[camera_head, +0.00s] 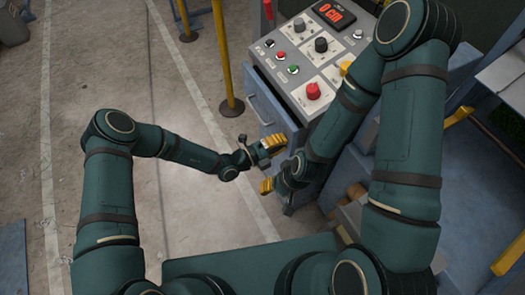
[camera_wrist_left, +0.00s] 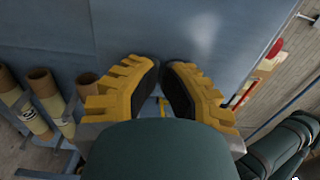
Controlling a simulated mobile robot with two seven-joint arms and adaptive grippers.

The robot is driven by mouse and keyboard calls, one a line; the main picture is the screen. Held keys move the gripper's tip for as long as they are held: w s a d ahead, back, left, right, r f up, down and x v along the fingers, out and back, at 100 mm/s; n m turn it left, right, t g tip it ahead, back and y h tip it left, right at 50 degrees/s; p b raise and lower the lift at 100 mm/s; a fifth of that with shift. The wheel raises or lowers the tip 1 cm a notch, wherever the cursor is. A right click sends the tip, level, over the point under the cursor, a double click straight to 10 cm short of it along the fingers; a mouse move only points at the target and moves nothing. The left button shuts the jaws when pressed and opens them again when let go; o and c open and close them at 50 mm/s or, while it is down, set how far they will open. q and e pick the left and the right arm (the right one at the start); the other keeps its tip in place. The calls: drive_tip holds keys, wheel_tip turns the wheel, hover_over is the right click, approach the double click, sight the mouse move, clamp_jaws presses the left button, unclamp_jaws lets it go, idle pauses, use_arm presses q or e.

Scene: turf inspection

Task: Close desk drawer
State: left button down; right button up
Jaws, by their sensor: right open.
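The desk is a blue cabinet under a sloped grey control panel (camera_head: 312,60) in the head view. Its blue drawer front (camera_head: 268,108) faces left; I cannot tell how far the drawer stands out. My left gripper (camera_head: 273,144) is just below the drawer front, its yellow fingers close together. In the left wrist view its fingertips (camera_wrist_left: 160,66) nearly meet, with nothing seen between them, in front of a plain blue panel (camera_wrist_left: 200,35). My right gripper (camera_head: 267,186) is lower, beside the cabinet's lower part, open and partly hidden by its own wrist.
A yellow post (camera_head: 228,65) stands on the concrete floor left of the desk. Cardboard tubes (camera_wrist_left: 45,95) stand in a rack at the left of the wrist view. The panel carries a red knob (camera_head: 313,91) and a red display.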

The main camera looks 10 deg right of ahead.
sight(296, 136)
use_arm(q)
drive_tip(key=x, duration=0.5)
drive_tip(key=shift+w+d+b, duration=0.1)
drive_tip(key=shift+d+b, duration=0.05)
drive_tip(key=shift+b, duration=0.25)
drive_tip(key=shift+d+r, duration=0.1)
use_arm(e)
drive_tip(key=shift+s+a+f, duration=0.1)
drive_tip(key=shift+s+f, duration=0.1)
drive_tip(key=shift+f, duration=0.25)
use_arm(q)
drive_tip(key=shift+a, duration=0.25)
drive_tip(key=p+v, duration=0.1)
drive_tip(key=v, duration=1.2)
drive_tip(key=shift+s+a+p, duration=0.2)
drive_tip(key=shift+a+p, duration=0.1)
drive_tip(key=shift+p, duration=0.1)
use_arm(e)
drive_tip(key=shift+a+r, duration=0.55)
drive_tip(key=shift+r, duration=0.3)
use_arm(q)
drive_tip(key=shift+a, duration=0.1)
use_arm(e)
drive_tip(key=shift+a, duration=0.1)
